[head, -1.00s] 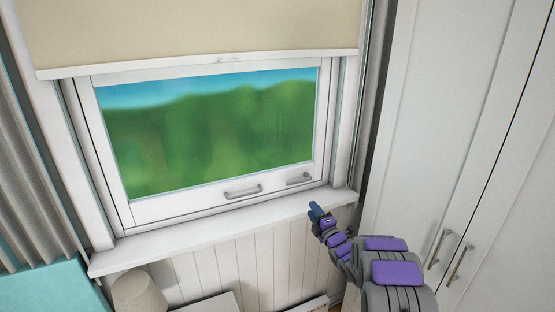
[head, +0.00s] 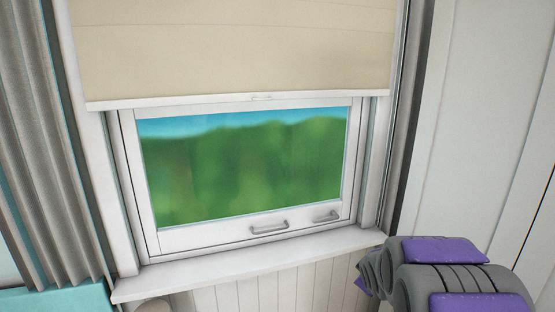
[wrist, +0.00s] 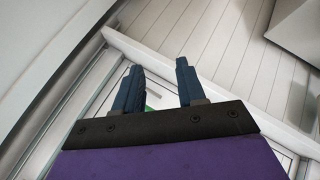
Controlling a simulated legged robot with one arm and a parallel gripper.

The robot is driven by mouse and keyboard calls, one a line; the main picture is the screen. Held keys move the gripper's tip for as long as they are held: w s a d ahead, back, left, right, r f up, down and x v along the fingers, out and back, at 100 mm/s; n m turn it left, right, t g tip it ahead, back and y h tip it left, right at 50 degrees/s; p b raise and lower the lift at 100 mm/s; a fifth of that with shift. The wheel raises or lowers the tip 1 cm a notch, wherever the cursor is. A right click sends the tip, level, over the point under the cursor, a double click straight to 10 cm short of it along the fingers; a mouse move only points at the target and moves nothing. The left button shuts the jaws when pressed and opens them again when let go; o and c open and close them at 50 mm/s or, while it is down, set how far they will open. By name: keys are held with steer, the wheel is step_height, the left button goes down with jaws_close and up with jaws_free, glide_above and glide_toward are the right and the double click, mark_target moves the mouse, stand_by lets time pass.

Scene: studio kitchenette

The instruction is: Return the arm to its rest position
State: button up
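My gripper (wrist: 159,87) shows in the wrist view with its two dark blue fingers apart and nothing between them. Behind the fingers are the white window sill and frame, seen tilted. In the head view my grey and purple arm is at the lower right, folded in front of the right end of the sill.
The window (head: 245,170) has two grey handles and a half-lowered beige blind (head: 235,45). The sill (head: 215,272) is bare. Tall white cabinet doors (head: 480,130) stand close on the right. A grey curtain (head: 50,150) hangs at the left.

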steer(key=s+a+m+g, duration=0.2)
steer(key=s+a+g, duration=0.1)
steer(key=s, duration=1.1)
steer(key=s+a+r+m+g+y, duration=0.1)
steer(key=s+a+m+g, duration=0.2)
steer(key=s, duration=1.2)
steer(key=s+a+r+m+g+y, duration=0.1)
steer(key=s+a+m+g, duration=0.2)
steer(key=s, duration=1.1)
steer(key=shift+s+a+g, duration=0.25)
steer(key=shift+a+g, duration=0.45)
steer(key=shift+a, duration=0.45)
